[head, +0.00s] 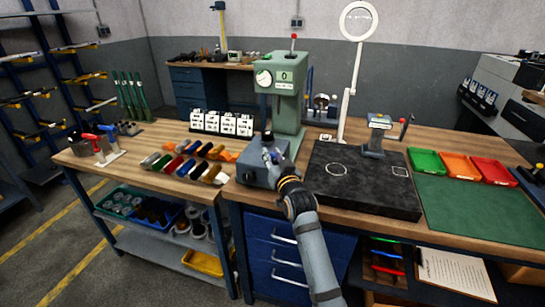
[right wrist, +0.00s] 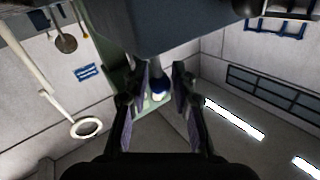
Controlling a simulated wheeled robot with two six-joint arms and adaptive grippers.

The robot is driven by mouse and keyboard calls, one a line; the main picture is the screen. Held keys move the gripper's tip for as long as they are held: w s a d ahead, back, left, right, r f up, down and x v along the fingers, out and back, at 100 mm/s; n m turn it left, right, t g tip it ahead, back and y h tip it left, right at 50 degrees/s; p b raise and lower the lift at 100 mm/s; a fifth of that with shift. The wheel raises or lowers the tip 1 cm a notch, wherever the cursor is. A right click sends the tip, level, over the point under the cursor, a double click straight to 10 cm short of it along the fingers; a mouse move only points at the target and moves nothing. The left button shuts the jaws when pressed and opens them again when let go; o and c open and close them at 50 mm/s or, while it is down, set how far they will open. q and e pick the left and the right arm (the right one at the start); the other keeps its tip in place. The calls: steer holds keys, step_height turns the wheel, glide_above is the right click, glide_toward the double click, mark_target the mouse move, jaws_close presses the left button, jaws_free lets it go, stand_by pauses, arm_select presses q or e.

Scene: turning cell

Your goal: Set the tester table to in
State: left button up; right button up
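The tester (head: 288,115) is a green column with a round dial, a small display showing 0 and a red-tipped lever on top. A blue-grey block (head: 246,172) stands at its foot on the bench, with a dark round part on top. My right gripper (head: 271,156) is at this block, its arm coming from the lower right and hiding part of it. A gap shows on the right of the knob. My left gripper is out of view.
Green, orange and red trays (head: 460,182) lie beyond. White cards (head: 226,125) and several coloured parts (head: 187,162) crowd the left.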

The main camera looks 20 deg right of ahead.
jaws_close()
steer(key=shift+w+f, duration=0.1)
